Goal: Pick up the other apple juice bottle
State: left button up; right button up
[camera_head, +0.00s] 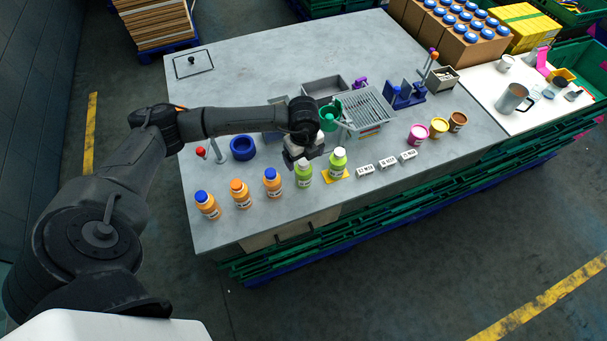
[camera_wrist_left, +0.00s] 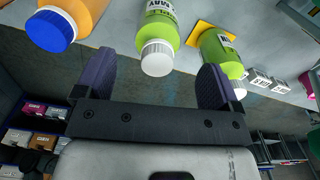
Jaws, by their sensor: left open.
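Two green apple juice bottles with white caps stand upright on the grey table. One bottle (camera_head: 303,175) stands bare on the table; the other bottle (camera_head: 338,164) stands on a yellow square (camera_head: 327,178). My left gripper (camera_head: 299,160) is just behind the first bottle and above the table. In the left wrist view, the open fingers (camera_wrist_left: 156,72) frame the first bottle (camera_wrist_left: 158,25), which lies ahead between them without visible contact. The second bottle (camera_wrist_left: 222,50) appears behind the right finger's tip, on the yellow square (camera_wrist_left: 197,32). My right gripper is not in view.
Orange juice bottles (camera_head: 241,194) stand left of the green ones. White label blocks (camera_head: 387,164) lie to the right. A blue ring (camera_head: 242,148), a metal grate tray (camera_head: 366,108) and a green cup (camera_head: 329,116) are behind. The table's front edge is close.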

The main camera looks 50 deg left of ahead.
aim_at(303, 168)
pick_arm(q)
jog(key=shift+s+f+p, duration=0.1)
jog(key=shift+f+p, duration=0.25)
jog(key=shift+f, duration=2.6)
jog(key=c, duration=1.1)
jog(key=shift+r, duration=0.2)
jog(key=shift+c, duration=0.2)
